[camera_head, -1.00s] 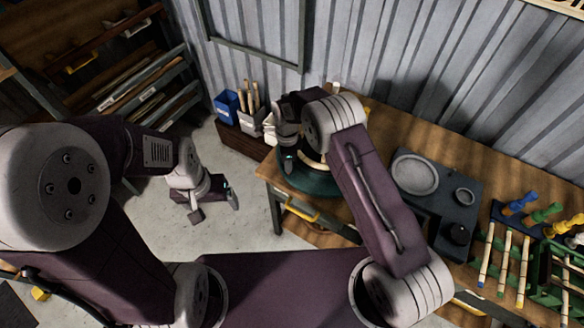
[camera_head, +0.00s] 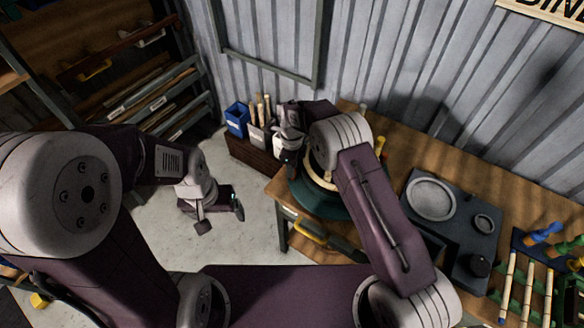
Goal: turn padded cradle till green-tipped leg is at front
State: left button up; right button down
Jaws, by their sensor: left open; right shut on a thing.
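The padded cradle (camera_head: 322,203) is a round dark green base with a pale wooden ring, at the left end of the bench. My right arm covers much of it. A yellow-tipped piece (camera_head: 380,145) stands up behind my arm. I see no green-tipped leg; it may be hidden. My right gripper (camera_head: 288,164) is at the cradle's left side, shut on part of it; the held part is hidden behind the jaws. My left gripper (camera_head: 219,212) is open and empty, over the floor left of the bench.
A blue bin (camera_head: 237,119) and pale bins with sticks stand on a low wooden box (camera_head: 250,155) behind. A dark panel with a round dish (camera_head: 432,197) is right of my arm. The floor around my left gripper is clear.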

jog(key=shift+w+r, duration=0.1)
jog(key=shift+w, duration=0.05)
dwell(0.3)
jog(key=c, duration=1.2)
grip_release()
jog(key=shift+r, duration=0.3)
notch_tip(320, 180, up, 8)
jog(key=shift+r+b, duration=0.2)
jog(key=shift+b, duration=0.55)
